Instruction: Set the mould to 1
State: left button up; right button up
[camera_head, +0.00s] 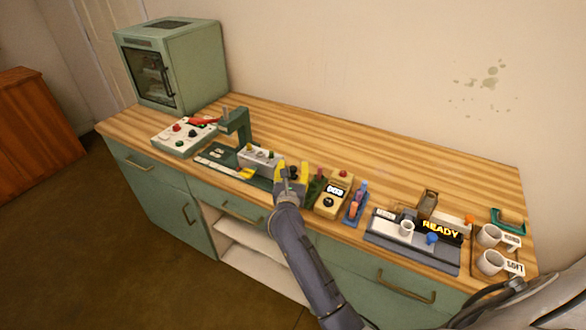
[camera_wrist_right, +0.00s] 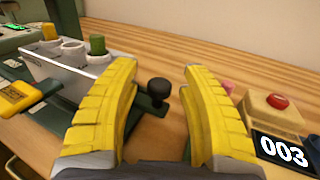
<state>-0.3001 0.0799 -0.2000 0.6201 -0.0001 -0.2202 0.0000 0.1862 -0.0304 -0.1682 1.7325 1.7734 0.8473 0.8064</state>
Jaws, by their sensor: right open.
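A grey block with several round wells (camera_head: 260,161), which looks like the mould, sits on the green press base at the middle of the bench. In the right wrist view the grey block (camera_wrist_right: 62,68) is at upper left, with a green piece standing in one well. A black ball knob (camera_wrist_right: 158,90) on a short post stands to the right of the block. My right gripper (camera_head: 291,170) is open, its yellow fingers on either side of the knob's line of view, with a gap to it. I cannot tell whether either finger touches it. My left gripper is not in view.
A yellow box with a display reading 003 (camera_head: 335,190) and a red button stands close right of my gripper. The green press frame (camera_head: 236,124) rises behind left. A READY station (camera_head: 412,238) and white cups (camera_head: 490,262) are further right. The back strip of bench is clear.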

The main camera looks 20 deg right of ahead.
grip_shut()
jog(key=shift+w+r, duration=0.1)
jog(key=shift+r, duration=0.1)
dwell(0.4)
